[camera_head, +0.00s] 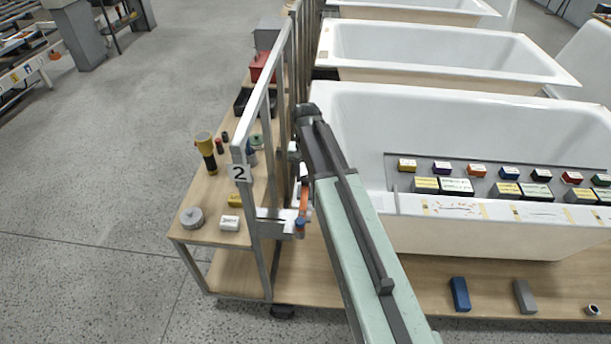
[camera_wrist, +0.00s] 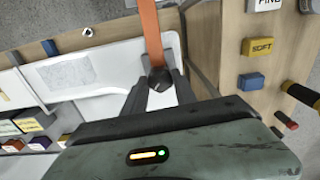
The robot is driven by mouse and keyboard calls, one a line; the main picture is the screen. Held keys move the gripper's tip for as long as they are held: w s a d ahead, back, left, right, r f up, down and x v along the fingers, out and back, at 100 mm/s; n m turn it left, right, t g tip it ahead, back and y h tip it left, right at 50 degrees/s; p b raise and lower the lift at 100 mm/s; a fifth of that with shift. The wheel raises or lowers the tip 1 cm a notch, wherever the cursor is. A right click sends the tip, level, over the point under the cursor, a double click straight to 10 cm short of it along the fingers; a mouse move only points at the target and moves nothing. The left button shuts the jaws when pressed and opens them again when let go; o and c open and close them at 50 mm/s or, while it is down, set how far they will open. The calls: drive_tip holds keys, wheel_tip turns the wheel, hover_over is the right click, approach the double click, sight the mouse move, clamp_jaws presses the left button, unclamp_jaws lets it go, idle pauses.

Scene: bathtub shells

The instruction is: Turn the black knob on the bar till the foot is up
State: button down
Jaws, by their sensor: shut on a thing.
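In the wrist view, the black knob (camera_wrist: 158,80) sits at the lower end of an orange bar (camera_wrist: 150,32), which runs up out of the picture. My gripper (camera_wrist: 156,88) has its two dark fingers closed around the knob, one on each side. In the head view, an orange piece (camera_head: 304,198) shows beside the frame post, just left of my arm; the knob and my fingertips are hidden there by my arm. I cannot make out the foot or how high it stands in either view.
A metal frame with a "2" sign (camera_head: 240,173) stands close left of my arm. A wooden shelf (camera_head: 205,232) there holds a torch (camera_head: 206,150), a tape roll (camera_head: 192,218) and small boxes. A white tub (camera_head: 350,100) lies close on the right, with a tray of small boxes.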

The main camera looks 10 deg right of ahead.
drive_tip(key=n, duration=1.3)
drive_tip(key=shift+n, duration=0.4)
drive_tip(key=n, duration=1.2)
drive_tip(key=shift+w, duration=0.1)
drive_tip(key=shift+n, duration=0.4)
drive_tip(key=c, duration=1)
unclamp_jaws()
drive_tip(key=shift+r, duration=0.1)
